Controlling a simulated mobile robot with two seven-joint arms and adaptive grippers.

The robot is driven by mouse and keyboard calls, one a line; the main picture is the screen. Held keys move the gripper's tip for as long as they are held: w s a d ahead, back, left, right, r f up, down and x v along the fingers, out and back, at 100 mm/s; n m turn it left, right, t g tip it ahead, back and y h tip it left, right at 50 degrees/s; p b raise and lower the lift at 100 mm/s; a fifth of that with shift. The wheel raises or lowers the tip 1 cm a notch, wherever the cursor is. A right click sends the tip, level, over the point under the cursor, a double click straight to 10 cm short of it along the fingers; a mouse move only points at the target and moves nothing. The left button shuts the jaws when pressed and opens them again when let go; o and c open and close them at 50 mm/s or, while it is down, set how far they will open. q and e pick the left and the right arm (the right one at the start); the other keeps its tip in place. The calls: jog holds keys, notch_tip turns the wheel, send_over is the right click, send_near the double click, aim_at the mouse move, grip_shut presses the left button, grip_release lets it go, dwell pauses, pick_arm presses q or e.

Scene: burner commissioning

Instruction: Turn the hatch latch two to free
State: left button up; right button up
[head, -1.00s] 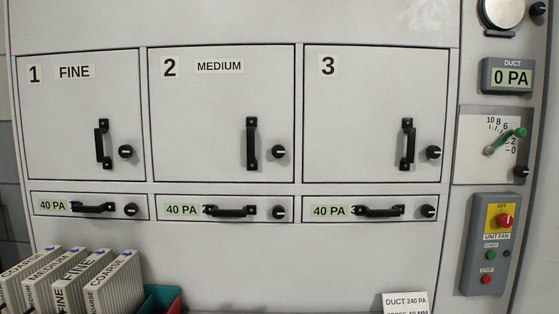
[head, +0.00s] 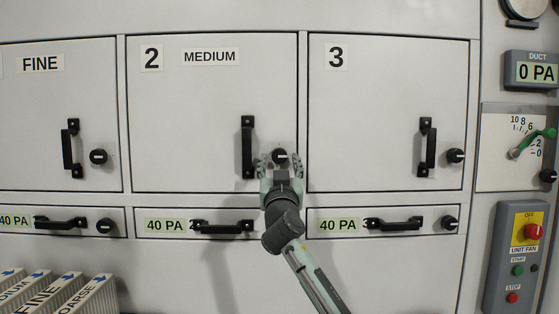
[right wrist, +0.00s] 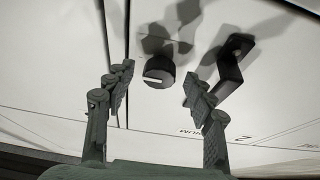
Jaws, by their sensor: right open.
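Hatch two (head: 190,110), marked 2 MEDIUM, is shut in the head view. Its latch (head: 280,156) is a round black knob with a white mark, to the right of the black vertical handle (head: 248,147). The mark lies about level. My right gripper (head: 279,163) is open in front of the latch, with a finger on each side. In the right wrist view the latch (right wrist: 158,70) sits between and beyond the open fingertips (right wrist: 158,88), apart from them. The handle (right wrist: 233,63) is just right of the fingers there. My left gripper is not in view.
Hatch 3 (head: 385,110) and the FINE hatch (head: 60,120) flank hatch two, each with a handle and knob. Below are drawers marked 40 PA (head: 165,225). A red fan switch (head: 532,231) is at right. Filters (head: 50,295) stand at lower left.

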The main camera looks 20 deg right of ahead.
jog(key=shift+w+d+r, duration=0.2)
jog(key=shift+w+r, duration=0.05)
jog(key=shift+w, duration=0.35)
